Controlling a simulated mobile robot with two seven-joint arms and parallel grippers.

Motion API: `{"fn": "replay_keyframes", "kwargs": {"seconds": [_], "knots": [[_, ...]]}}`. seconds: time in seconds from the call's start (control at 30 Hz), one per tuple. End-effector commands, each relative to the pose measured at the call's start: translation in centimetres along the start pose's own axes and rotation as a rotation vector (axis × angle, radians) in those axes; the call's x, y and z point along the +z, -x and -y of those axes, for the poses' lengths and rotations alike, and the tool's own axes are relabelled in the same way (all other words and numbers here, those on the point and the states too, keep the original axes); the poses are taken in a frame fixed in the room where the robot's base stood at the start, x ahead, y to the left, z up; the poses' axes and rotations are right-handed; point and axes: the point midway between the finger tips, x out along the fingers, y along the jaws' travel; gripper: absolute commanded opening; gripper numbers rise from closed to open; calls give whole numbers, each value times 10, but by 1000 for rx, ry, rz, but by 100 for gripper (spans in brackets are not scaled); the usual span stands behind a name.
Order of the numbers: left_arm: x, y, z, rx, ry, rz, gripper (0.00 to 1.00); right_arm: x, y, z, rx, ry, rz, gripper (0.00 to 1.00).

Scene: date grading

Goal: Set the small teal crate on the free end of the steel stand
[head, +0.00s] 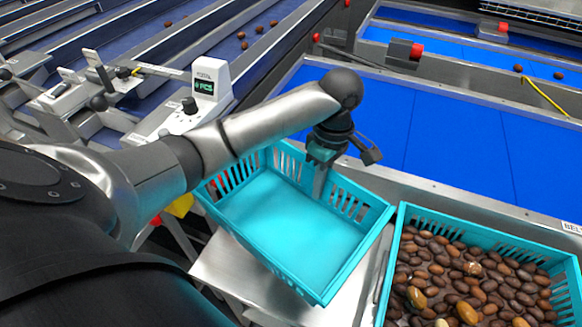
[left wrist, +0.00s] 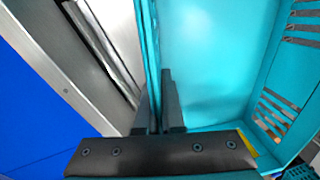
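The small teal crate (head: 345,262) is empty and sits at an angle over the steel stand (head: 225,268), left of the date-filled crate. I cannot tell whether its base touches the stand. My left gripper (head: 322,180) points down at the crate's far wall, with one finger inside. In the left wrist view, the gripper (left wrist: 157,105) has its fingers on both sides of the teal crate's wall (left wrist: 150,45), closed against it. My right gripper is not in view.
A larger teal crate (head: 400,222) full of brown dates occupies the right part of the stand. A blue belt (head: 450,140) with a steel edge runs behind. A white display unit (head: 210,85) stands at the left, with sorting lanes beyond.

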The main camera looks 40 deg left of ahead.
Motion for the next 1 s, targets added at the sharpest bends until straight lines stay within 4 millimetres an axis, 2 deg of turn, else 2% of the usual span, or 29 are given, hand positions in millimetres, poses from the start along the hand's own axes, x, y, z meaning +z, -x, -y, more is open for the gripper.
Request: {"fn": "replay_keyframes", "kwargs": {"seconds": [0.03, 0.2, 0.33, 0.8, 1.0], "knots": [[-2, 10, -3, 1, 81, 12, 0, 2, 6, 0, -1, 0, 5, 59], [-8, 20, -9, 1, 262, 32, 0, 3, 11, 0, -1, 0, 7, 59], [-9, 12, -11, -2, 310, 36, 0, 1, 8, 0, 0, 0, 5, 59], [-9, -107, -24, -2, 311, 34, 0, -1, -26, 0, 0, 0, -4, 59], [-9, -134, -28, 1, 309, 35, 0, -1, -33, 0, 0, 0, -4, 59]]}}
